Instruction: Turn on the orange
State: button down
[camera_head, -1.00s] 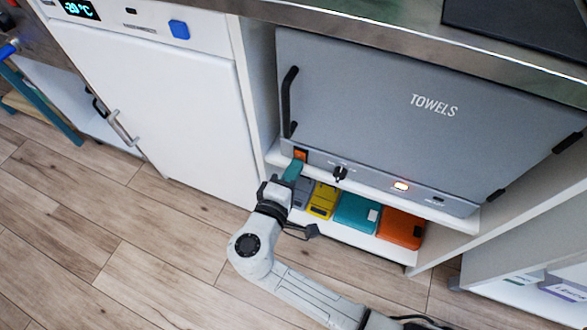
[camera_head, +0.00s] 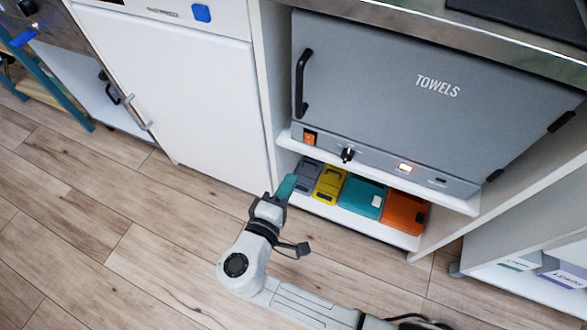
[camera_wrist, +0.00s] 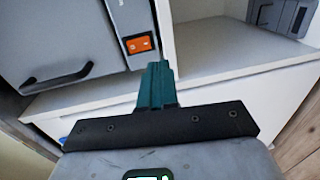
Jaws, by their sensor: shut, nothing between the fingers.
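The orange rocker switch (camera_head: 310,138) sits at the left end of the lower front panel of the grey towel cabinet (camera_head: 400,70). In the wrist view the switch (camera_wrist: 139,44) shows clear and uncovered, just above and left of the fingertips. A small lamp (camera_head: 404,167) glows on the right of the same panel. My gripper (camera_head: 286,187) has teal fingers, shut and empty, in front of and below the switch, apart from it. The fingers also show in the wrist view (camera_wrist: 157,85). Which way the rocker is pressed is too small to tell.
A black knob (camera_head: 347,154) stands right of the switch. Below, a white shelf (camera_head: 345,222) holds grey, yellow, teal and orange cases (camera_head: 404,213). A white fridge (camera_head: 175,85) stands at left. The wooden floor in front is clear.

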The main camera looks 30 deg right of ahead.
jog(key=s+a, duration=0.2)
jog(key=a, duration=0.1)
jog(key=shift+s+a+f+p, duration=0.3)
jog(key=shift+s+a+p, duration=0.05)
jog(key=shift+s+a, duration=0.05)
